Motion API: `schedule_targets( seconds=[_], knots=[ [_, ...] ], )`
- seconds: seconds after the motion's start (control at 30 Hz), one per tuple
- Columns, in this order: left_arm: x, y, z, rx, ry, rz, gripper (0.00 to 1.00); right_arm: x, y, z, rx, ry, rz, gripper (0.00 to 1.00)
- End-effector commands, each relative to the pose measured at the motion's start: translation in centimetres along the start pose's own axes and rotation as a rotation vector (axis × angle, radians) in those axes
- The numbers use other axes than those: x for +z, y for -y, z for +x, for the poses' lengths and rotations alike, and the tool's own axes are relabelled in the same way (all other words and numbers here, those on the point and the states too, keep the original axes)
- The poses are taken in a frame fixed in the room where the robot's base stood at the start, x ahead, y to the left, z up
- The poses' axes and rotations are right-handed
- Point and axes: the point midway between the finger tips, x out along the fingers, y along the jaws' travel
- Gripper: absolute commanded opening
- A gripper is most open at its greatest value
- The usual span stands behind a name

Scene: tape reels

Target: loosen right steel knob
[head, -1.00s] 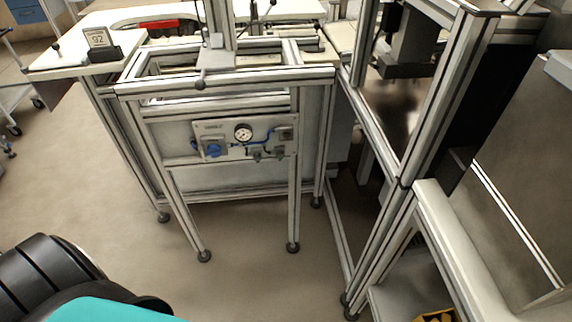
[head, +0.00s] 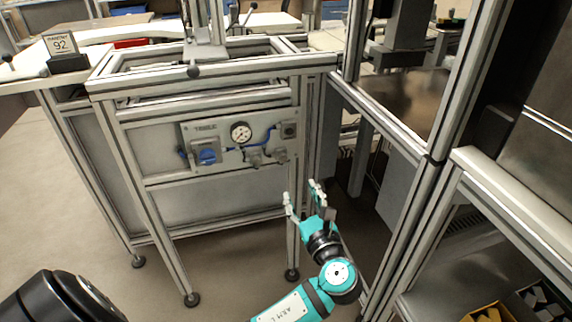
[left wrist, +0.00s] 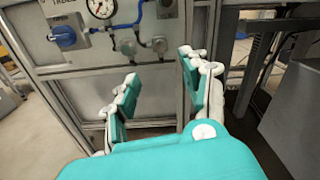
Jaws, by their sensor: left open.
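The right steel knob (head: 279,155) sits on the lower right of a grey panel (head: 220,165) on the frame's front. A second steel knob (head: 254,158) is just left of it. In the left wrist view the right knob (left wrist: 159,44) and the left knob (left wrist: 127,46) show beyond the fingers. My left gripper (head: 302,194) is open and empty, below and a little right of the right knob, apart from it. In the left wrist view its teal fingers (left wrist: 158,68) are spread, pointing toward the panel. My right gripper is not in view.
The panel also carries a round gauge (head: 241,132), a blue knob (head: 208,156) and blue tubing. An aluminium post stands close behind my left gripper. A tall aluminium frame (head: 432,170) stands to the right. The floor at left is clear.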

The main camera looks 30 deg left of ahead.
Motion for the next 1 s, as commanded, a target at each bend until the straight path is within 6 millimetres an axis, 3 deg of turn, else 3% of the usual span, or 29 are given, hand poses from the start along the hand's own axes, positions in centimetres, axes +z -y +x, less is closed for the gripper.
schedule_targets(
  seconds=[0.5, 0.7, 1.0],
  knots=[
    [-0.1, 0.0, 11.1, 0.0, 0.002, 0.0, 0.47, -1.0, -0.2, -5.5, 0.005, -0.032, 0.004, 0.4],
    [-0.2, 0.0, 13.5, 0.0, -0.001, 0.001, 0.47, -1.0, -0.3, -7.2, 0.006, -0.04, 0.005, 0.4],
    [-0.1, 0.0, 14.1, -0.001, -0.002, -0.001, 0.47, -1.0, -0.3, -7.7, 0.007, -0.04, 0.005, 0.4]
  ],
)
